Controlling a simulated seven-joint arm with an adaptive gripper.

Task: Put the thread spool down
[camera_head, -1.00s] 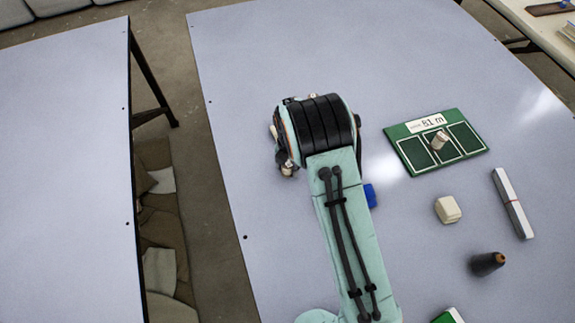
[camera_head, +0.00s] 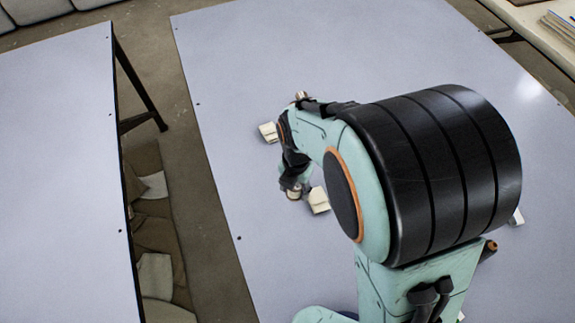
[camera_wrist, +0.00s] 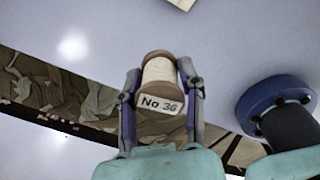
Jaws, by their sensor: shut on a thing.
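The thread spool (camera_wrist: 161,72) shows in the wrist view with pale thread, brown wooden ends and a "No 36" label. My gripper (camera_wrist: 161,84) is shut on it, with a finger on each side. In the head view my gripper (camera_head: 293,189) is left of my large black arm joint, over the left part of the table (camera_head: 235,60). The spool shows only as a small pale piece (camera_head: 293,194) at the fingers there. I cannot tell how far above the table it is.
One cream block (camera_head: 318,200) is just right of my gripper and another (camera_head: 268,132) is farther back. The table's left edge is near, with a floor gap (camera_head: 155,190) and a second table (camera_head: 55,180) beyond. My arm hides the right side.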

